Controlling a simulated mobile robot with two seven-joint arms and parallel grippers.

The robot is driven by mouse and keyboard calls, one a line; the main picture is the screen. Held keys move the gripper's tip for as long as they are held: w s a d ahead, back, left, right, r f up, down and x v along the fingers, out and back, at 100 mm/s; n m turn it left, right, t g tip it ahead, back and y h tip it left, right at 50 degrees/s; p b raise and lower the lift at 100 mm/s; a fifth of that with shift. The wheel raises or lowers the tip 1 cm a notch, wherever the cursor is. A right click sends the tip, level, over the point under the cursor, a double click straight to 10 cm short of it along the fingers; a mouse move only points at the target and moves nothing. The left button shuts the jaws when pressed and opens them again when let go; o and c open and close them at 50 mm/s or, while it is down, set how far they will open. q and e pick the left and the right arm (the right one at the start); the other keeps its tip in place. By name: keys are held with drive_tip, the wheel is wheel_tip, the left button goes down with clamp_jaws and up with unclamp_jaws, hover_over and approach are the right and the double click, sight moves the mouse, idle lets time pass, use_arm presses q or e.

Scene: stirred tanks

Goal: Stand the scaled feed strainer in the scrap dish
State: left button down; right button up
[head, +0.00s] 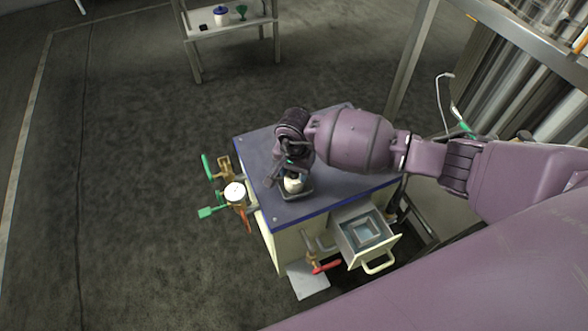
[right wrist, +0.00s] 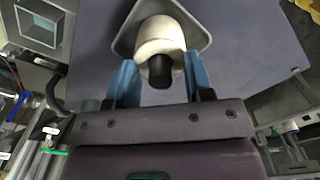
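A whitish, round-bodied piece with a dark stub, which looks like the scaled feed strainer (head: 293,185), is at a small grey dish (head: 303,193) on the blue cabinet top. In the right wrist view the strainer (right wrist: 160,38) stands over the dish (right wrist: 203,37), its dark stub towards me. I cannot tell whether its base touches the dish. My right gripper (head: 287,176) is right above it. Its blue fingers (right wrist: 160,80) flank the strainer, and I cannot tell whether they press on it. My left gripper is out of view.
The blue cabinet top (head: 345,185) is otherwise largely clear. Green-handled valves and a gauge (head: 234,192) stick out on its left. An open drawer (head: 366,236) with a tray inside and a red-handled valve (head: 322,267) are at the front. A shelf (head: 232,22) stands far back.

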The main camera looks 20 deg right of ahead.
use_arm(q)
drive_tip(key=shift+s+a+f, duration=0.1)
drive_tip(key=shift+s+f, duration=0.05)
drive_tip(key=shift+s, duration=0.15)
